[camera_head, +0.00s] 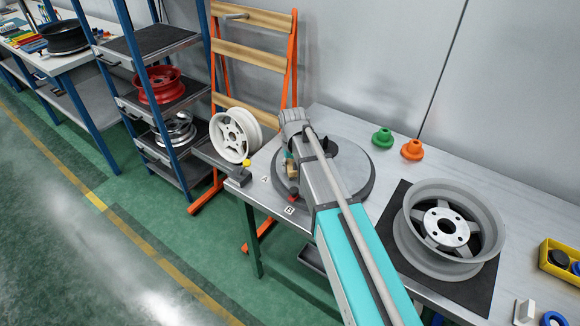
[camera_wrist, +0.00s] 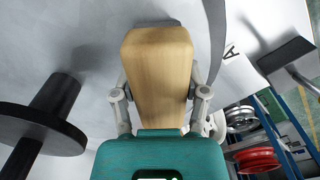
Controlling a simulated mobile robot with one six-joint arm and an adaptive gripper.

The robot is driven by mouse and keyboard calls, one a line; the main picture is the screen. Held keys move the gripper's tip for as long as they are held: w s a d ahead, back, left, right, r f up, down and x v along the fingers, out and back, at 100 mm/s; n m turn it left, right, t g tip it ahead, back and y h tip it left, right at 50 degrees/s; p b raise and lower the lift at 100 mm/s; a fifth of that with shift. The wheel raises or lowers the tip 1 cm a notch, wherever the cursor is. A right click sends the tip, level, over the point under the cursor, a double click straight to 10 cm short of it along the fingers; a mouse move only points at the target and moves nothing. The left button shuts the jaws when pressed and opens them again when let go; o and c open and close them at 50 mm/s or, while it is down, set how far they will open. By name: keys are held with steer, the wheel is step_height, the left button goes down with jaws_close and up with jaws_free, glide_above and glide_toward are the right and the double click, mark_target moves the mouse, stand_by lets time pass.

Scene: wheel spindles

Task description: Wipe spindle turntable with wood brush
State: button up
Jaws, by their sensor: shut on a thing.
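The wood brush (camera_wrist: 157,60) shows as a pale wooden block in the wrist view. My gripper (camera_wrist: 160,98) is shut on it, one finger at each side. Its bristles are hidden. In the head view the round grey turntable (camera_head: 355,185) lies on the bench, partly covered by my arm. My gripper (camera_head: 290,160) and the brush (camera_head: 291,172) are over its left part. I cannot tell whether the brush touches the surface. The black spindle (camera_wrist: 42,120) stands left of the brush in the wrist view.
A grey wheel (camera_head: 412,235) lies on a black mat at right. Green (camera_head: 382,138) and orange (camera_head: 412,150) knobs stand behind. A white wheel (camera_head: 236,135) hangs on an orange rack at left, near shelves with a red wheel (camera_head: 160,85). A yellow bin (camera_head: 560,262) is far right.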

steer(key=shift+d, duration=0.15)
steer(key=shift+w+d, duration=0.2)
steer(key=shift+d, duration=0.6)
steer(key=shift+w+d, duration=0.2)
steer(key=shift+d, duration=0.6)
steer(key=shift+r, duration=0.15)
steer(key=shift+r+p, duration=2.95)
steer(key=shift+p, duration=0.2)
steer(key=shift+r, duration=0.1)
step_height(320, 180, up, 3)
steer(key=p, duration=0.3)
